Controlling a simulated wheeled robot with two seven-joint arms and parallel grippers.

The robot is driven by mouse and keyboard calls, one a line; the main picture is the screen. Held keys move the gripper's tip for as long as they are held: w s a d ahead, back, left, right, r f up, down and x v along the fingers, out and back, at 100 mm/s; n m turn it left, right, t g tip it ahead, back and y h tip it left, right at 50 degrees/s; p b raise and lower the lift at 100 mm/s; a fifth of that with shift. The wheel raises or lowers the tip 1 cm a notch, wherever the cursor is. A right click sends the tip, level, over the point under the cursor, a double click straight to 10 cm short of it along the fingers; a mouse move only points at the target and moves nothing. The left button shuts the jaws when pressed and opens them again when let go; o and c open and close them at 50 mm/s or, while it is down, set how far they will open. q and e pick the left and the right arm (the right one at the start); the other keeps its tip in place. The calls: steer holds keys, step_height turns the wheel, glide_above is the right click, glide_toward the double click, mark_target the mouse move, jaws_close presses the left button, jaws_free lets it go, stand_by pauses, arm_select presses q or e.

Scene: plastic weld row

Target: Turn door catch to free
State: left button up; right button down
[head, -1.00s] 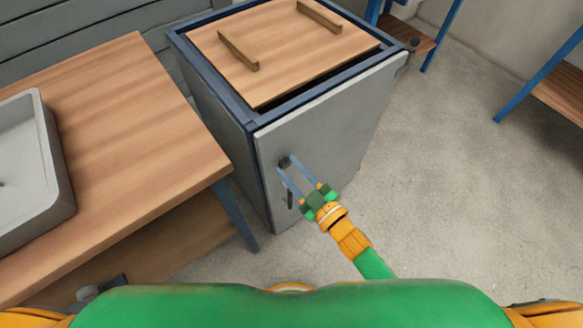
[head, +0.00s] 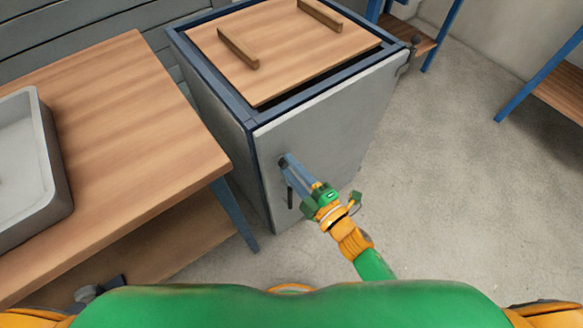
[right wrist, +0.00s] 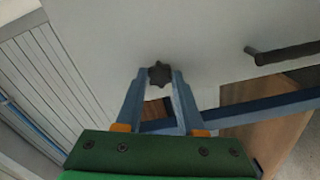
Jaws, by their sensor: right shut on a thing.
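The door catch is a small dark star-shaped knob (right wrist: 159,74) on the grey cabinet door (head: 325,130), near the door's left edge. My right gripper (head: 284,163) reaches it from the front and is shut on it. In the right wrist view the two blue fingertips (right wrist: 158,76) sit on either side of the knob. In the head view the fingers largely hide the knob. A dark bar handle (head: 290,197) stands on the door just below the catch and also shows in the right wrist view (right wrist: 283,52). My left gripper is not in view.
The cabinet's blue frame (head: 205,78) carries a wooden top panel (head: 285,60) with two wooden bars. A wooden bench (head: 110,150) with a grey basin (head: 50,175) stands close on the left. The concrete floor (head: 455,200) to the right is open.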

steer(key=shift+n, duration=0.6)
steer(key=c, duration=0.5)
jaws_free()
steer(key=v, duration=0.7)
